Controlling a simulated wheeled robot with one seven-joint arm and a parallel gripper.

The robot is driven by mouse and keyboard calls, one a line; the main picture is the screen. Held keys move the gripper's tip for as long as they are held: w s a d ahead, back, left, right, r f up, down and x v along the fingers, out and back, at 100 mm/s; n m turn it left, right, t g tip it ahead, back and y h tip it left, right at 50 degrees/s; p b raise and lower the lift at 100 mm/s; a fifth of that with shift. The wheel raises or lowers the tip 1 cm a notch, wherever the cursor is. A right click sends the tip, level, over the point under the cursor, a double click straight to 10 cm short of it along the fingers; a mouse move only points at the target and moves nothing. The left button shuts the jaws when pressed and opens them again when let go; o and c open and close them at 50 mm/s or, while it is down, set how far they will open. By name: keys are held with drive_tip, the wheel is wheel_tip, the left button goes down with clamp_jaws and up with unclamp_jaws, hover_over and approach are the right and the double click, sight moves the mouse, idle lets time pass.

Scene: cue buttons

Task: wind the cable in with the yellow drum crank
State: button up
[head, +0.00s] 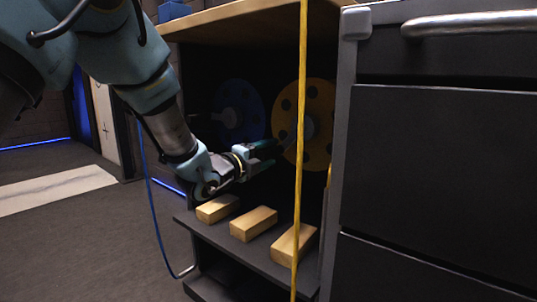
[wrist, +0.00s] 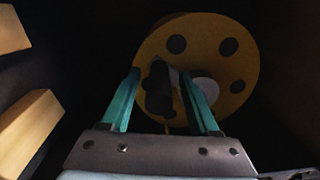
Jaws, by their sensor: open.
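The yellow drum (head: 318,112) is a disc with round holes, inside the dark cabinet at the right. It also shows in the wrist view (wrist: 215,50), facing me. A dark crank handle (wrist: 159,92) stands out in front of it, between my two teal fingers. My gripper (head: 277,153) is open in front of the drum's lower left; in the wrist view (wrist: 160,73) a finger lies on each side of the handle. I cannot tell whether either finger touches it. The yellow cable (head: 301,150) hangs vertically in front of the cabinet.
A blue drum (head: 238,112) is to the left, behind my arm. Several wooden blocks (head: 254,223) lie on the shelf (head: 228,240) below my gripper. A dark drawer unit (head: 440,170) stands close at the right. A blue cable (head: 150,200) hangs at the left.

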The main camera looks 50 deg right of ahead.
drive_tip(key=a+p, duration=0.2)
drive_tip(key=a, duration=0.8)
drive_tip(key=shift+a, duration=0.4)
drive_tip(key=d+n+p, duration=0.3)
drive_tip(key=n, duration=0.3)
drive_tip(key=d+n+p, duration=0.4)
drive_tip(key=n, duration=0.2)
drive_tip(key=d+n+p, duration=0.4)
drive_tip(key=n, duration=0.2)
drive_tip(key=shift+d+f, duration=0.1)
drive_tip(key=shift+f, duration=0.05)
